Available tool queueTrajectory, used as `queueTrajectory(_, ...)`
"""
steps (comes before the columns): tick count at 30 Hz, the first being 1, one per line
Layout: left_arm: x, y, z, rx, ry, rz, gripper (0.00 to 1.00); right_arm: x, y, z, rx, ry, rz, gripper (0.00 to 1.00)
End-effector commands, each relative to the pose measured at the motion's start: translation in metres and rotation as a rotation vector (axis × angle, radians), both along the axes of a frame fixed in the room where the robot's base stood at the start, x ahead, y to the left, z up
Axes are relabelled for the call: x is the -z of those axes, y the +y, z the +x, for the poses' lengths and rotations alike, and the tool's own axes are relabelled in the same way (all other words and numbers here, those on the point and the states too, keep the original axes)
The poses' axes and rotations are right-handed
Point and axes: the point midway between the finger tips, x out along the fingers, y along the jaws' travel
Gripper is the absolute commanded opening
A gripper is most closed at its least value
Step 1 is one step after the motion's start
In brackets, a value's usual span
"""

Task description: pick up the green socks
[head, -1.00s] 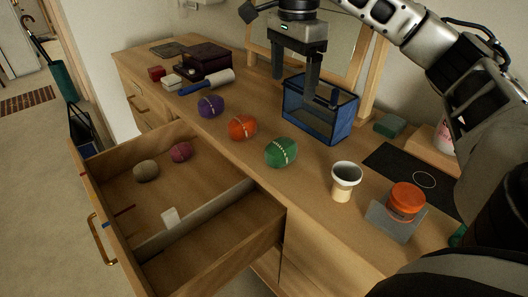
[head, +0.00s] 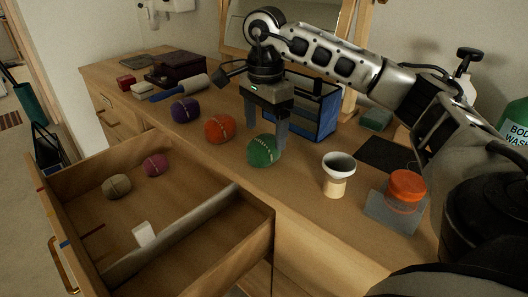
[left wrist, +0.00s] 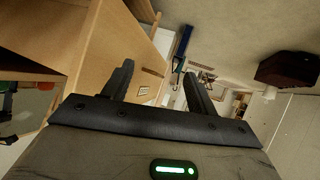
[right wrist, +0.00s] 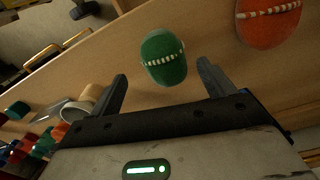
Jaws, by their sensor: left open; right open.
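The green socks (head: 263,151) are a rolled ball with a pale stitched band, resting on the dresser top near its front edge. They also show in the right wrist view (right wrist: 163,58), ahead of and between the open fingers, apart from them.
Orange socks (head: 219,129) and purple socks (head: 185,110) lie to the left along the dresser top. A blue mesh box (head: 318,110) stands close behind the right gripper. A cup (head: 338,170) stands to the right. The open drawer (head: 190,222) holds two more balls.

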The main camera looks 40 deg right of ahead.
Motion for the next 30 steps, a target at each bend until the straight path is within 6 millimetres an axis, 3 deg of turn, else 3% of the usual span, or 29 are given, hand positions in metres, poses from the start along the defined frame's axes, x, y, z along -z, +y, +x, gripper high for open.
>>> queueTrajectory(12,-0.001,0.000,0.000,0.001,-0.005,-0.001,0.58,0.050,-0.002,0.006,0.000,0.003,0.000,0.82)
queueTrajectory(20,-0.001,0.000,0.000,0.001,-0.004,0.000,0.58,0.053,-0.002,0.006,0.000,0.001,0.000,0.82)
queueTrajectory(26,0.000,0.000,0.000,0.002,-0.002,0.001,0.58,0.053,-0.002,0.006,0.000,0.001,0.000,0.34)
queueTrajectory(30,0.001,0.000,0.000,0.002,-0.001,0.001,0.58,0.053,-0.002,0.006,0.000,0.001,0.000,0.34)
